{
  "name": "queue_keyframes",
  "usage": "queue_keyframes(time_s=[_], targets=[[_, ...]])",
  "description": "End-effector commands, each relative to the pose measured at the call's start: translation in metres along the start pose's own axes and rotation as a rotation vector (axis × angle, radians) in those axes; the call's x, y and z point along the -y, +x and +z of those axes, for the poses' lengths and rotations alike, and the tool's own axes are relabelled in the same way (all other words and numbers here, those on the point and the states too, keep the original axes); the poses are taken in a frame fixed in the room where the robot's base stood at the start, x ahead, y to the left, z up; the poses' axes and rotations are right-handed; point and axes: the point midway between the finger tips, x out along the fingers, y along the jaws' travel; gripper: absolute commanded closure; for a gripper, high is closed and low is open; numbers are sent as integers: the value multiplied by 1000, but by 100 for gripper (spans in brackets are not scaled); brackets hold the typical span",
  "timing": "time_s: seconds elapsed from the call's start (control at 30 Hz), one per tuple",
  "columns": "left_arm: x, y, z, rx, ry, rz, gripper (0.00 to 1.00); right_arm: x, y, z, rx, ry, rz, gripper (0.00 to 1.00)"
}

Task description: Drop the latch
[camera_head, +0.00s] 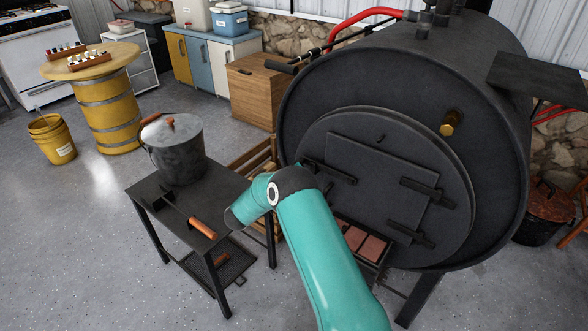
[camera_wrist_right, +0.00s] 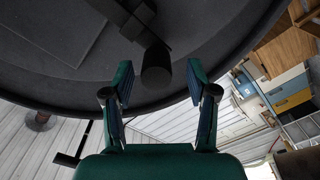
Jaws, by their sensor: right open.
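The black barrel stove (camera_head: 400,110) stands at the right of the head view, with its round front and flat door (camera_head: 380,165) shut. The dark latch (camera_head: 335,173) sits at the left edge of the door. In the right wrist view its stubby cylindrical handle (camera_wrist_right: 155,65) shows between the two fingertips of my right gripper (camera_wrist_right: 160,82). The gripper is open, with a gap visible on both sides of the handle. In the head view my teal right arm hides the gripper. My left gripper is in neither view.
A low black table (camera_head: 175,215) left of the arm carries a lidded metal pot (camera_head: 177,150) and an orange-handled tool (camera_head: 202,228). Two hinges (camera_head: 428,191) stick out on the door's right side. A wooden crate stands behind the table. The floor at lower left is clear.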

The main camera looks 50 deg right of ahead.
Motion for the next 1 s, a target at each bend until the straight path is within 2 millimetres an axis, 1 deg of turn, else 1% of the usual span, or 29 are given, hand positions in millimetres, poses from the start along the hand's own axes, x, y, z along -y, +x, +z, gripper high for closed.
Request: queue_keyframes(time_s=[0.03, 0.2, 0.3, 0.43, 0.6, 1.0], targets=[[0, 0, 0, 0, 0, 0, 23, 1, -11, -1, -4, -1, -5, 42], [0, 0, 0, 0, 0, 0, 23, 2, -47, -1, -3, -1, -5, 42], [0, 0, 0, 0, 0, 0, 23, 2, -65, 0, -3, -1, -5, 42], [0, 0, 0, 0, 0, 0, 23, 2, -83, 0, -2, -1, -4, 42], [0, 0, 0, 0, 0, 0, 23, 1, -94, 0, -1, 0, -1, 42], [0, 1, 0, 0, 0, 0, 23, 1, -94, 1, -1, -1, -1, 42]])
